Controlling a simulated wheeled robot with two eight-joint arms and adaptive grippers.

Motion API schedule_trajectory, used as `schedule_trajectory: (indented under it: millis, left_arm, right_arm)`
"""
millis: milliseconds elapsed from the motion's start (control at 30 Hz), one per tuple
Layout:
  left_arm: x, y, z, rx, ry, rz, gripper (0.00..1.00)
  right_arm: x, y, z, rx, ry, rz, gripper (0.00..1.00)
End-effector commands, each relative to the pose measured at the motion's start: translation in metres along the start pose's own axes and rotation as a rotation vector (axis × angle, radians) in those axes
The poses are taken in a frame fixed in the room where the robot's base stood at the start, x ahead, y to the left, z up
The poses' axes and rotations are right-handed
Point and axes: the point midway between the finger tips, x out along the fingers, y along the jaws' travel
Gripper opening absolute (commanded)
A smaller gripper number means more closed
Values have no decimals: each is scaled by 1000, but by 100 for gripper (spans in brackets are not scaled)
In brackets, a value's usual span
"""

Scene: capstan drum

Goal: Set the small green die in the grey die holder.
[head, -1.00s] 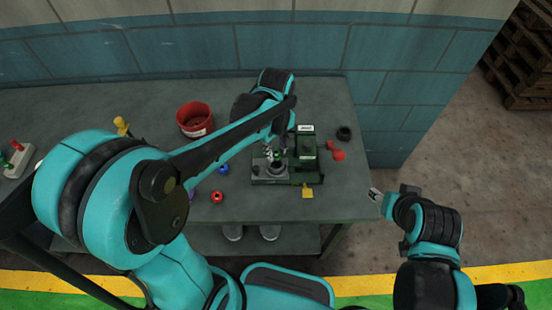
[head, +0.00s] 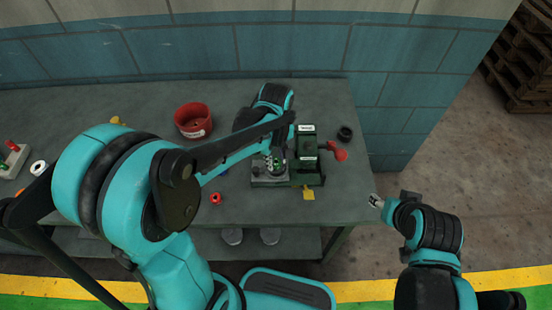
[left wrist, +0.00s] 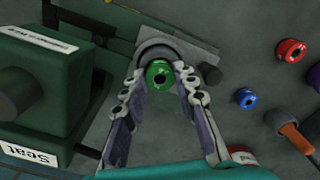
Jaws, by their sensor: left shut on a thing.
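The small green die (left wrist: 159,75) is a green ring with a dark hole. My left gripper (left wrist: 163,72) is shut on it in the left wrist view, with a finger on each side. In the head view my left gripper (head: 276,160) is over the grey die holder (head: 268,180). The grey holder's plate (left wrist: 210,52) shows under and around the die, with a grey curved rim just beyond it. I cannot tell whether the die touches the holder. My right gripper (head: 376,200) is off the table's right side; its jaws are too small to read.
A dark green press (head: 307,160) with a red handle (head: 335,151) stands right of the holder. A red bin (head: 193,120) is at the back. A red ring (left wrist: 290,50) and a blue ring (left wrist: 246,98) lie beside the holder. A black ring (head: 345,133) lies at the right.

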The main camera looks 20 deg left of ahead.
Motion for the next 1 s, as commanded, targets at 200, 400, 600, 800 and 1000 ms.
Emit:
schedule_trajectory:
  millis: [200,400,600,800,1000]
  left_arm:
    - [4,-1,2,0,-3,-1,49]
    - [4,-1,1,0,-2,-1,49]
    - [3,-1,1,0,-2,0,49]
    - [-6,-1,1,0,-1,0,49]
    - [-45,-1,1,0,-1,0,49]
  right_arm:
    - [1,0,1,0,0,0,49]
    - [1,0,1,0,0,0,49]
    - [1,0,1,0,0,0,49]
    - [-5,0,-3,0,0,0,49]
    - [-19,0,-13,0,0,0,49]
